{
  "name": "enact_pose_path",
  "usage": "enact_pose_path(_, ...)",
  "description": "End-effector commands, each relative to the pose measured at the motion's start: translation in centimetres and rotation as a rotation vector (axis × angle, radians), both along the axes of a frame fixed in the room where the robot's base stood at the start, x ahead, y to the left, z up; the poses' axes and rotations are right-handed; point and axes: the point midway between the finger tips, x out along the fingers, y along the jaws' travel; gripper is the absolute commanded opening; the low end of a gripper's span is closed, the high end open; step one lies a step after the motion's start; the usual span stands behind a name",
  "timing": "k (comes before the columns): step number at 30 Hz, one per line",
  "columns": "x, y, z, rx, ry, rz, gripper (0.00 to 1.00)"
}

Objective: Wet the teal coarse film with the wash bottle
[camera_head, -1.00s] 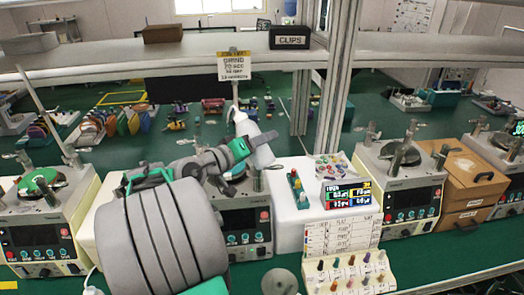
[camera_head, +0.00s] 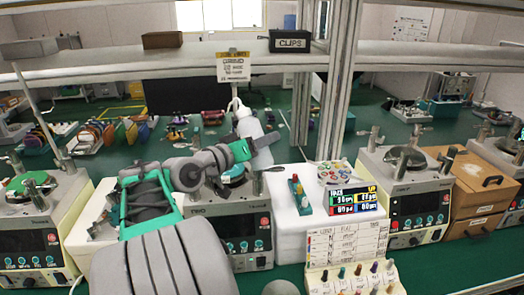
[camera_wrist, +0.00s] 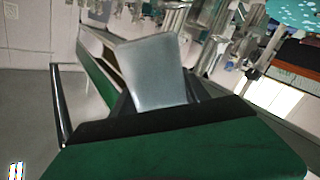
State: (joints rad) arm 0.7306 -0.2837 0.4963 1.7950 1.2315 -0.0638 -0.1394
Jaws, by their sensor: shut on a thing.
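My gripper (camera_head: 256,144) is shut on the wash bottle (camera_head: 249,124), a pale bottle with a thin nozzle at its top left. The bottle leans slightly, above and behind the plate of the middle lapping machine (camera_head: 243,225). In the wrist view the pale bottle body (camera_wrist: 157,70) sits between the jaws. A teal patch (camera_head: 232,176) shows on the middle machine's plate, mostly hidden by my gripper. A teal surface with pale specks (camera_wrist: 300,12) shows at the wrist view's top right; I cannot tell whether the specks are water.
Another machine with a green disc (camera_head: 30,184) stands left. A chart stand (camera_head: 345,243) is in front. A metal post (camera_head: 338,90) and shelf (camera_head: 110,62) stand behind.

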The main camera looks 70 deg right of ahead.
Motion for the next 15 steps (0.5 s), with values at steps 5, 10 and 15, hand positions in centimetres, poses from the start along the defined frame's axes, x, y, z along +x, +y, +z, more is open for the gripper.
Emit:
enact_pose_path(5, -0.02, 0.00, 0.24, -0.005, -0.006, 0.000, 0.00)
enact_pose_path(10, -0.03, 0.00, -0.02, -0.011, -0.016, 0.000, 0.00)
enact_pose_path(15, -0.04, 0.02, -0.42, -0.046, -0.076, 0.000, 0.00)
